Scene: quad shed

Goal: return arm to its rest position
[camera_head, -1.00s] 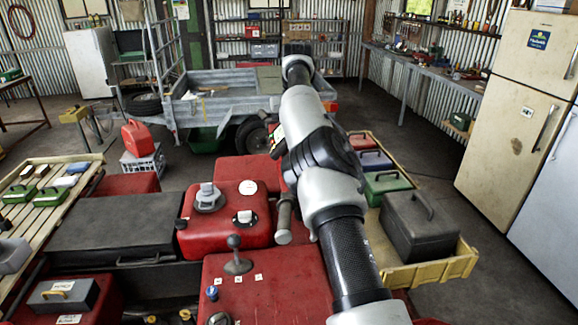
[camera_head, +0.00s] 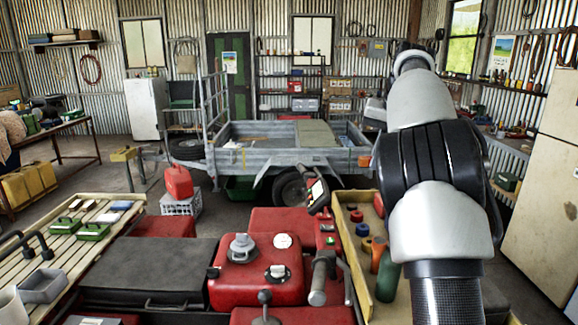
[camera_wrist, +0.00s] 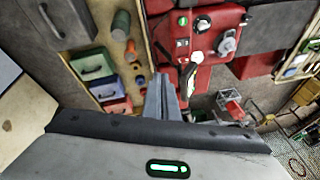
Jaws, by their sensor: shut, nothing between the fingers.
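My arm, white and black, rises from the bottom right of the head view, in front of the tray and back bench. In the wrist view my gripper (camera_wrist: 164,97) shows as two grey fingers close together, shut and empty. It points down over the edge between a wooden tray (camera_wrist: 149,38) and the red quad body (camera_wrist: 208,20), apart from both as far as I can tell. I cannot make out the fingertips in the head view.
The tray (camera_head: 344,240) holds a green bottle (camera_head: 387,278) and small coloured items. The handlebar grip (camera_head: 318,285) stands left of my arm. A slatted rack (camera_head: 60,258) is at left, a grey trailer (camera_head: 240,157) behind, a fridge (camera_head: 540,205) at right.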

